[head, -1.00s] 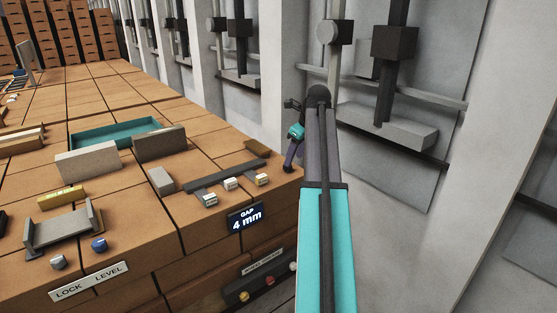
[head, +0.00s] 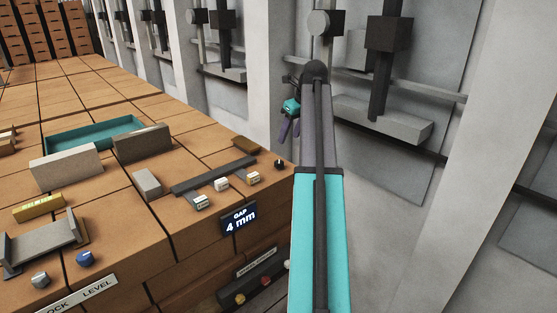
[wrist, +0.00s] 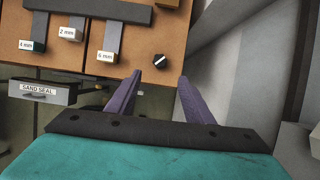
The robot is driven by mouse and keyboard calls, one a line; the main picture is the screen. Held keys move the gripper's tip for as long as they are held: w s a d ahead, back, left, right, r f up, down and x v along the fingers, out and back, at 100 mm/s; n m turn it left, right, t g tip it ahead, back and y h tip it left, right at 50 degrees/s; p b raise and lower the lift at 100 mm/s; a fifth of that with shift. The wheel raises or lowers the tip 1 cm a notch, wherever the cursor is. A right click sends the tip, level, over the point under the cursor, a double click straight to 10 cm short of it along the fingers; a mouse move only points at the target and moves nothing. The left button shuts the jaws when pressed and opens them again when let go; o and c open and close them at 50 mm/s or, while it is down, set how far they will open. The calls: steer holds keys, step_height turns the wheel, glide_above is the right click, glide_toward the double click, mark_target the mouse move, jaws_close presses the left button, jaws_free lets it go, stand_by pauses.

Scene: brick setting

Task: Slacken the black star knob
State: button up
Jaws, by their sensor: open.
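A small black knob (head: 280,163) stands near the right corner of the brick bench top. In the wrist view the black knob (wrist: 160,60) has a pale line across its top; its star shape is too small to make out. My gripper (head: 288,138) is open and empty. In the head view it shows above and beyond the knob, by the grey wall. In the wrist view its two purple fingers (wrist: 159,79) point toward the knob, which appears just past the fingertips and between them, not touched.
Labelled blocks (wrist: 108,55), one reading 6 mm, sit left of the knob along a dark bar (head: 213,175). A display (head: 240,219) on the bench front reads GAP 4 mm. A teal tray (head: 95,137) and grey blocks lie farther left. Wall rails (head: 380,120) stand behind my arm.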

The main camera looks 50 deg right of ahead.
mark_target(279, 162)
steer(key=shift+p+x, duration=2.1)
steer(key=shift+x, duration=4.7)
steer(key=shift+s, duration=0.1)
steer(key=shift+c, duration=0.4)
steer(key=c, duration=1)
steer(key=shift+o, duration=0.2)
steer(key=shift+d, duration=0.1)
steer(key=shift+d+n+y, duration=0.1)
steer(key=shift+n+y, duration=0.5)
steer(key=shift+n, duration=0.9)
steer(key=o, duration=1)
